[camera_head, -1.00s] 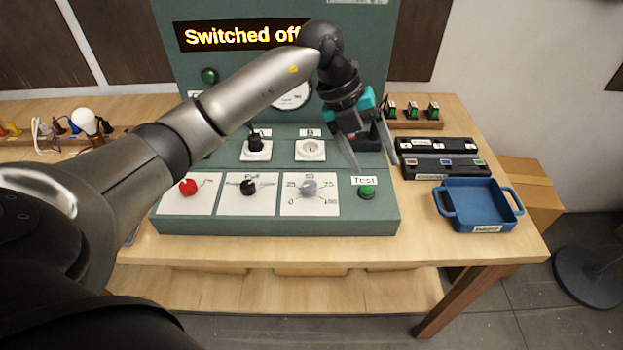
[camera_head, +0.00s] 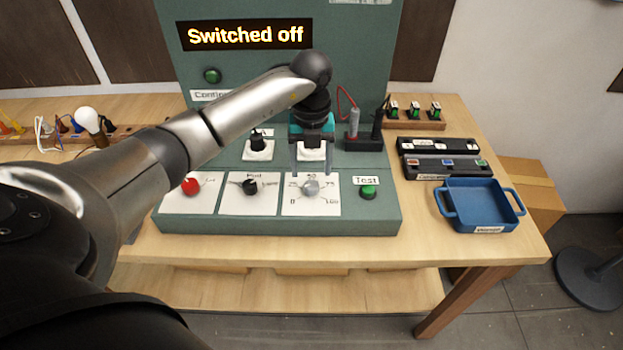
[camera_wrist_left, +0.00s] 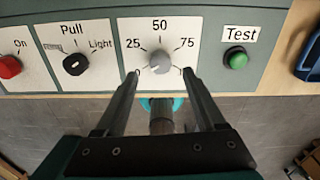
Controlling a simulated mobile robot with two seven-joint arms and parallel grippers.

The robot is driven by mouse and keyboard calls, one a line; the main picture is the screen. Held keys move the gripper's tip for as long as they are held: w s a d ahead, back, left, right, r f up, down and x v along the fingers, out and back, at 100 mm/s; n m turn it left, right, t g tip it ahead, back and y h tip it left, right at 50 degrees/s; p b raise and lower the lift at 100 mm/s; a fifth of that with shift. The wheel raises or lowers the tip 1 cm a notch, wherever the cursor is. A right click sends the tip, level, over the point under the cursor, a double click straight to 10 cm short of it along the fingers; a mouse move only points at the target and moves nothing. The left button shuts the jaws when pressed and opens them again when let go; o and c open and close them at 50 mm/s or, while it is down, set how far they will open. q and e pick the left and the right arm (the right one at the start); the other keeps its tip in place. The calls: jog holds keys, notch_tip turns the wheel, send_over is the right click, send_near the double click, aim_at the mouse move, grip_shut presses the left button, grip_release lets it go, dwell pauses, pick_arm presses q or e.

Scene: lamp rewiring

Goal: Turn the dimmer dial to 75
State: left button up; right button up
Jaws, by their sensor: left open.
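The grey dimmer dial (camera_head: 311,188) sits on a white plate at the front of the green panel, right of the black knob. In the left wrist view the dial (camera_wrist_left: 160,62) shows marks 25, 50 and 75 around it. Its pointer is too small to read surely. My left gripper (camera_head: 312,173) is open and empty, its fingers pointing down at the dial. In the left wrist view the fingertips (camera_wrist_left: 160,74) straddle the dial's lower side, one on each side with a gap. I cannot tell how high they are above it. My right gripper is out of view.
A green Test button (camera_head: 368,192) is right of the dial; a black selector knob (camera_head: 250,187) and a red button (camera_head: 190,187) are left. The display (camera_head: 245,35) reads "Switched off". A blue tray (camera_head: 480,207) stands at the right.

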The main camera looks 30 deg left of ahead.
aim_at(312, 184)
pick_arm(q)
jog(key=shift+f, duration=2.4)
grip_shut()
